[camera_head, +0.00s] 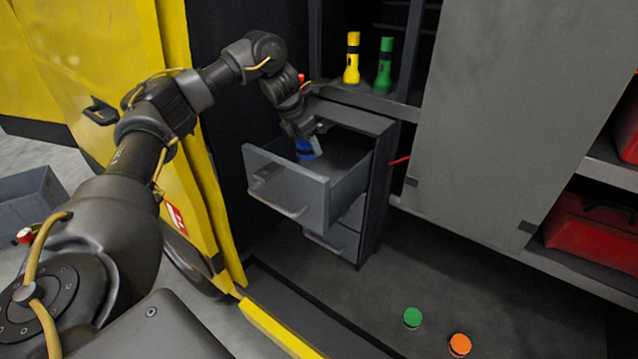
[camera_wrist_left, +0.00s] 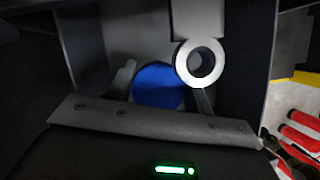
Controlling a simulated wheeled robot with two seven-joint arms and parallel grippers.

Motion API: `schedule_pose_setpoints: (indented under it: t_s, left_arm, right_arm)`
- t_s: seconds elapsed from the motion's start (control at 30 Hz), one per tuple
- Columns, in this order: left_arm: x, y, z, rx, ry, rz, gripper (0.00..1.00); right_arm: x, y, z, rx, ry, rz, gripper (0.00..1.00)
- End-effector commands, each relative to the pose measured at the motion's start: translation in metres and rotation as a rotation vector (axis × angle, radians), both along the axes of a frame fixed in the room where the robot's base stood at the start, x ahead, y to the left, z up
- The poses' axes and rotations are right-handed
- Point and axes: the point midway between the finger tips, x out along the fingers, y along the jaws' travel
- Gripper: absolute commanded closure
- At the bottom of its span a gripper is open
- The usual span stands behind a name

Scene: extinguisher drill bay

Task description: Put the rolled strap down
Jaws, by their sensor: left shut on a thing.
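The rolled strap (camera_head: 307,148) is blue and shows below my left gripper (camera_head: 308,132) in the head view. In the left wrist view the strap (camera_wrist_left: 158,86) is a blue round face between the fingers of my left gripper (camera_wrist_left: 162,92), which is shut on it. The gripper points down over the open upper drawer (camera_head: 288,190) and hides part of the strap. Whether the strap touches the drawer floor I cannot tell. My right gripper is in neither view.
A yellow flashlight (camera_head: 352,58) and a green flashlight (camera_head: 384,65) stand on the shelf behind the drawer. A pale ring (camera_wrist_left: 200,62) shows beside the strap. A green disc (camera_head: 412,318) and an orange disc (camera_head: 460,345) lie lower down. A grey panel (camera_head: 510,110) stands right.

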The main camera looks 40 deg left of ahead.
Motion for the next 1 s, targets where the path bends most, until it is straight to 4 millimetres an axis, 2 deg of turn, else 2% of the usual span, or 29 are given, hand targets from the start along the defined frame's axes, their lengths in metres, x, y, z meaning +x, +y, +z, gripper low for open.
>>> schedule_pose_setpoints:
  t_s: [0.2, 0.3, 0.53, 0.67, 0.8, 1.0]
  left_arm:
    - [-0.004, 0.003, -0.040, -0.002, 0.006, 0.005, 0.81]
    - [-0.003, 0.003, -0.052, -0.001, 0.003, 0.005, 0.81]
    - [-0.001, 0.001, -0.059, 0.000, 0.001, 0.002, 0.81]
    - [-0.002, 0.001, -0.080, -0.002, 0.005, 0.002, 0.81]
    - [-0.002, 0.001, -0.094, 0.000, 0.004, 0.001, 0.81]
    - [-0.001, 0.001, -0.099, 0.000, 0.000, 0.000, 0.81]
  right_arm:
    - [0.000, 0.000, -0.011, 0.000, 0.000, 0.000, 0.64]
    - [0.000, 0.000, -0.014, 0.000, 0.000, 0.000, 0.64]
    - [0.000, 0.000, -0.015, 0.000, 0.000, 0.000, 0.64]
    - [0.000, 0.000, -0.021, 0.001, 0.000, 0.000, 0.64]
    - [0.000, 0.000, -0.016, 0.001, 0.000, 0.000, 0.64]
    - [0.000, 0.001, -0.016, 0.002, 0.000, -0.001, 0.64]
